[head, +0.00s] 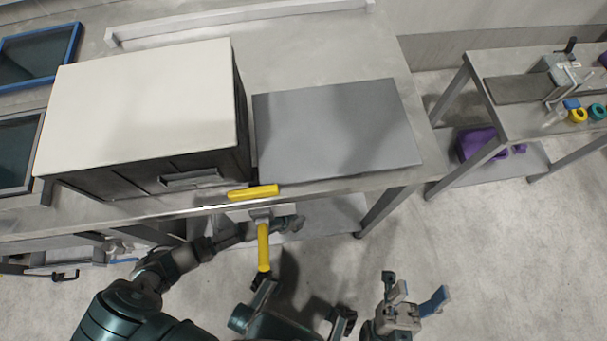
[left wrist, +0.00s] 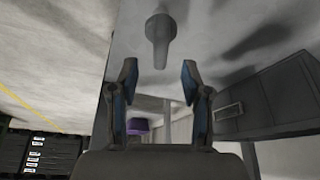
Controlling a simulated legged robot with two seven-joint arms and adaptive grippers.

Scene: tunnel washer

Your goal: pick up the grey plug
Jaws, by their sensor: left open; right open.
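In the left wrist view a grey plug (left wrist: 160,28), with a wide head and a narrower stem, shows ahead of my left gripper (left wrist: 158,75). The gripper is open, its two fingers standing apart. The plug appears beyond the fingertips, in line with the gap between them; nothing is held. In the head view my left gripper (head: 288,223) is at the table's front edge, beside a yellow handle, and I cannot make out the plug there. My right gripper (head: 412,290) is open and empty over the floor at the lower right.
The table (head: 300,45) holds a white-topped dark box (head: 140,100) and a grey plate (head: 335,130). One yellow handle (head: 253,191) lies along its front edge; another (head: 263,247) hangs below. A side table (head: 535,120) stands right, with a purple bin (head: 478,143) underneath.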

